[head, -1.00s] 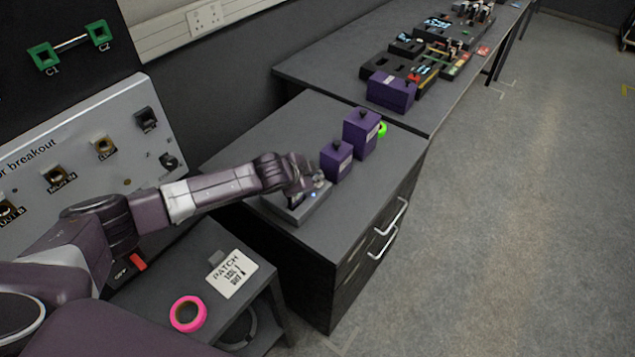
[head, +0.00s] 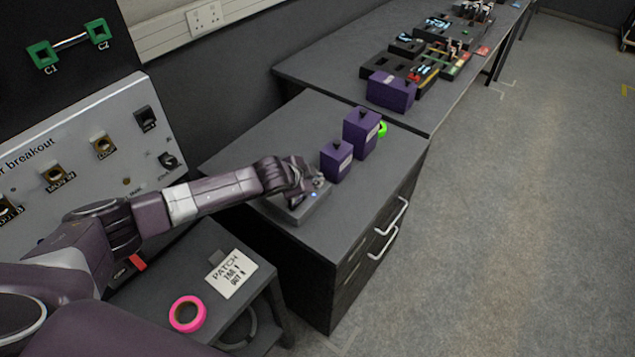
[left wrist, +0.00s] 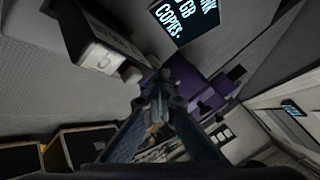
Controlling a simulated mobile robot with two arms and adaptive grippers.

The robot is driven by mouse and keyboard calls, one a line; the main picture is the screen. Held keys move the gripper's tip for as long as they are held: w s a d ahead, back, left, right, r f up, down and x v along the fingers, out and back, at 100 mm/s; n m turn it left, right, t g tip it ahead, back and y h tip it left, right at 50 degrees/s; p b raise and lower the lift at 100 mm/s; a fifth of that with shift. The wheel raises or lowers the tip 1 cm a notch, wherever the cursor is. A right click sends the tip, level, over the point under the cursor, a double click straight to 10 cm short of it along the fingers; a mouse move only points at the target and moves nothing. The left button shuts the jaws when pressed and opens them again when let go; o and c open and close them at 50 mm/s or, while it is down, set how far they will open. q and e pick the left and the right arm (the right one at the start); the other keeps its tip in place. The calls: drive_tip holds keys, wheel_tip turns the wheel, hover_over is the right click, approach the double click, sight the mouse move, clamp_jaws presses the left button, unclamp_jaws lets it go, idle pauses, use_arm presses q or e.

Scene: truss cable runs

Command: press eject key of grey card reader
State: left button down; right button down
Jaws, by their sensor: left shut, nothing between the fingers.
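The grey card reader (head: 308,214) lies on the dark cabinet top, near its front left edge. A small blue light shows on its upper face. My left gripper (head: 315,186) is over the reader's back part and covers much of its top, so the eject key cannot be made out. I cannot tell whether the fingertips touch the reader. In the left wrist view the left gripper's fingers (left wrist: 160,84) come together, shut with nothing between them. My right gripper is not in view.
Two purple boxes (head: 336,161) (head: 360,134) stand just behind and right of the gripper, with green tape (head: 382,129) beyond. A breakout panel (head: 85,150) is at left. Pink tape (head: 187,314) and a patch card (head: 231,273) lie on a lower stand. The cabinet's right side is clear.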

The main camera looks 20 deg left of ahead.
use_arm(q)
drive_tip(key=shift+f, duration=0.35)
drive_tip(key=shift+r, duration=0.1)
idle(0.4)
drive_tip(key=shift+r+p, duration=0.9)
wheel_tip(320, 180, up, 5)
drive_tip(key=p, duration=0.5)
idle(0.3)
